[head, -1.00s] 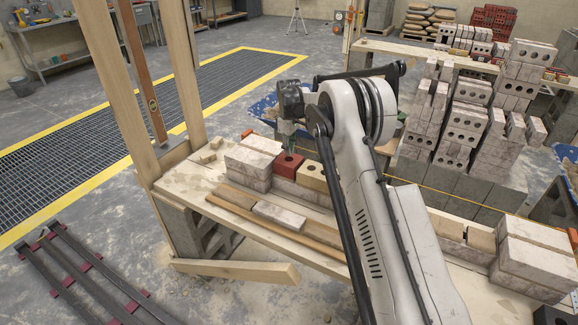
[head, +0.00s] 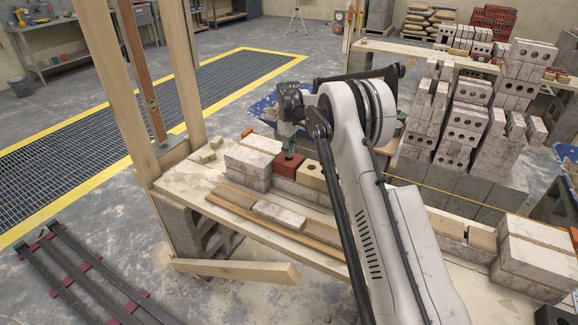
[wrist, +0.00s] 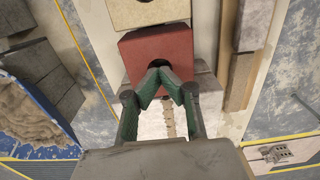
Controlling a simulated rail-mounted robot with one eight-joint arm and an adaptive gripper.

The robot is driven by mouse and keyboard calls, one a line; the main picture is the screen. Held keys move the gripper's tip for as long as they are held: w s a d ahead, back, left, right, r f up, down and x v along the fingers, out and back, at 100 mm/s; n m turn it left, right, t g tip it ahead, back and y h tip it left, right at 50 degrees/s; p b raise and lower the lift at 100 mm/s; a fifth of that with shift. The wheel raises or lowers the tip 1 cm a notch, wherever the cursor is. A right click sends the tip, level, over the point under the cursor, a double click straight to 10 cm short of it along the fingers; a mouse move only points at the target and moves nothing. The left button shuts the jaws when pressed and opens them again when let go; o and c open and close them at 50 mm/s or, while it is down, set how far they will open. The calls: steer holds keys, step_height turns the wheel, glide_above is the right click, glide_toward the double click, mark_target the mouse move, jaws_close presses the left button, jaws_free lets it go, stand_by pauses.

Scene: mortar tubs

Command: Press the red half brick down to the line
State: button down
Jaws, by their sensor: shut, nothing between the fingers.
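The red half brick (head: 286,168) sits in the row on the wall, between pale grey bricks (head: 247,166) on its left and a cream holed brick (head: 311,176) on its right. In the wrist view the red half brick (wrist: 152,48) shows its round hole, partly covered by my fingers. My gripper (head: 289,152) is shut and empty, pointing down, with its green fingertips (wrist: 160,74) at the top of the brick over the hole. Actual contact is hard to tell. A taut yellow line (wrist: 88,62) runs beside the row in the wrist view.
A loose pale brick (head: 279,214) and timber strips lie on the plank in front of the row. An upright wooden frame (head: 185,75) stands at the left. A blue mortar tub (wrist: 30,110) shows at the left in the wrist view. Tall brick stacks (head: 470,115) stand at right.

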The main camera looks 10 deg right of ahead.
steer(key=shift+f+b, duration=0.9)
steer(key=shift+f, duration=0.15)
stand_by(2.7)
steer(key=shift+r, duration=0.15)
steer(key=shift+r+p, duration=0.9)
steer(key=shift+r, duration=1.5)
steer(key=shift+r, duration=0.1)
steer(key=s+r+m+t, duration=0.3)
steer(key=s+r+m, duration=0.2)
steer(key=s+r, duration=1.8)
steer(key=s+r+m+t, duration=0.2)
steer(key=s, duration=1.3)
steer(key=s+f+m+t, duration=0.1)
steer(key=s+f, duration=0.2)
steer(key=s, duration=0.4)
steer(key=s+f+m+t, duration=0.1)
steer(key=s+f, duration=0.2)
steer(key=s, duration=0.5)
steer(key=shift+s+f+m, duration=0.3)
steer(key=shift+f+m, duration=0.05)
steer(key=shift+m, duration=0.05)
